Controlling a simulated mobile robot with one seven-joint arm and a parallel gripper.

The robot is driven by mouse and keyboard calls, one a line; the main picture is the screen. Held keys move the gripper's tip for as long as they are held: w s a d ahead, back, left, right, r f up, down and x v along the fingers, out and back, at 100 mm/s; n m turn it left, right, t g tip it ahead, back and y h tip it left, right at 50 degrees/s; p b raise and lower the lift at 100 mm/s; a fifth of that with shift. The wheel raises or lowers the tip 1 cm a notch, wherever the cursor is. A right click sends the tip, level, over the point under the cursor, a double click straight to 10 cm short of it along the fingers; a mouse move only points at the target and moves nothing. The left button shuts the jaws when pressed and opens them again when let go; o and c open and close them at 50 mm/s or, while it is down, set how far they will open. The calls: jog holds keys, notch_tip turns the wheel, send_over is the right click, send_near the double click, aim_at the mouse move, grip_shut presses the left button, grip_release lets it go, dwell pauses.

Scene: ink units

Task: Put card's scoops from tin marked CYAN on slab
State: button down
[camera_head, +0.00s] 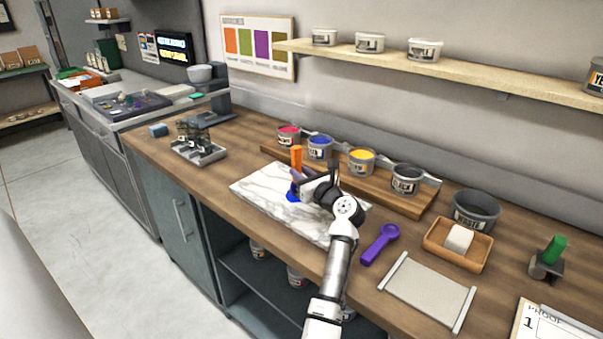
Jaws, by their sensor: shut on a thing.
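A white marble slab (258,190) lies on the wooden counter, with a blue patch (293,196) on or just above it beside my gripper. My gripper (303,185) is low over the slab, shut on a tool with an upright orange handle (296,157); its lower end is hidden. Behind stand a tin with red ink (288,136), a tin with blue ink (320,149), a tin with yellow ink (362,163) and a tin with black ink (407,181). Their labels are too small to read. A card marked PROOF 1 (535,325) is cut off at the lower right.
A purple scoop (381,243) lies right of my arm. A pale tray (428,290), a wooden tray with a white block (432,246), a dark pot (475,210) and a green-handled item (549,258) fill the right. A small metal rack (198,152) stands left.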

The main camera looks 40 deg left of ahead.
aim_at(299, 156)
jog(key=shift+r, duration=0.1)
notch_tip(299, 156, up, 3)
jog(key=p, duration=0.3)
jog(key=shift+f, duration=0.2)
jog(key=shift+r, duration=1.1)
